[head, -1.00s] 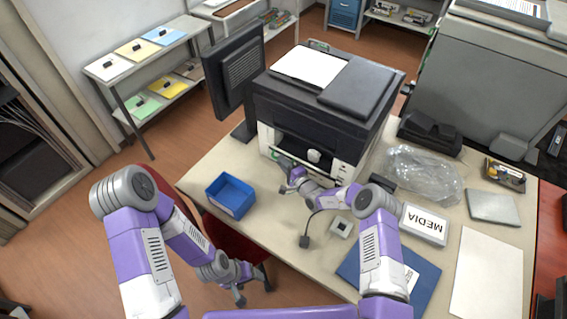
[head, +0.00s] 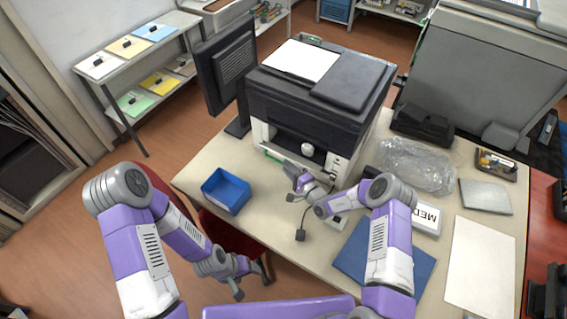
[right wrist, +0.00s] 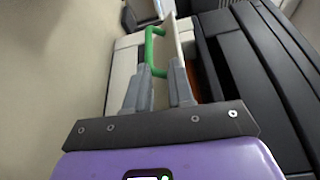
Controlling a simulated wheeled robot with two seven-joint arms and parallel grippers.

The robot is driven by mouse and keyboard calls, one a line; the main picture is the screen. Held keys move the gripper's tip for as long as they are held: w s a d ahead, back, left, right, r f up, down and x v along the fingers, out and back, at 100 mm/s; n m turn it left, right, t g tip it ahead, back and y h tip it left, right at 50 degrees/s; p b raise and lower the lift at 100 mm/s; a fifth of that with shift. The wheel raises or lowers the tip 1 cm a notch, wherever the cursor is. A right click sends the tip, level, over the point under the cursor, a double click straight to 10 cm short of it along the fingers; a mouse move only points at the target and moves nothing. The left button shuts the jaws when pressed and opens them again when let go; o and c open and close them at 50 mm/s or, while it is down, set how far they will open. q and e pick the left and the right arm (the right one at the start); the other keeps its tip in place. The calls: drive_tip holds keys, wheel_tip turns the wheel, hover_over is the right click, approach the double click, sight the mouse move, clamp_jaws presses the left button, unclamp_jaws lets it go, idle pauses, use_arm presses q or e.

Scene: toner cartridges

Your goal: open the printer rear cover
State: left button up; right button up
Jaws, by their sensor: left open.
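The printer (head: 315,110), black above and white below, stands on the desk. Its green handle (head: 272,154) shows low on the side facing me. In the right wrist view the green handle (right wrist: 150,52) is fixed to a thin pale panel (right wrist: 173,38), seen nearly edge-on, with a gap beside it, so the cover appears swung out. My right gripper (head: 289,184) is in front of this side of the printer. Its fingers (right wrist: 160,75) are apart, with the handle at and just beyond their tips; I cannot tell whether they touch. My left gripper (head: 251,283) is open and empty, below desk height.
A blue bin (head: 227,191) is left of my right gripper. A monitor (head: 226,75) stands left of the printer.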

drive_tip(key=shift+s+d, duration=0.15)
drive_tip(key=shift+s, duration=0.1)
drive_tip(key=p+v, duration=0.3)
drive_tip(key=v, duration=0.5)
drive_tip(key=shift+s+d+f+p, duration=0.25)
drive_tip(key=shift+f+p, duration=0.05)
drive_tip(key=shift+f, duration=0.25)
idle(0.3)
idle(0.6)
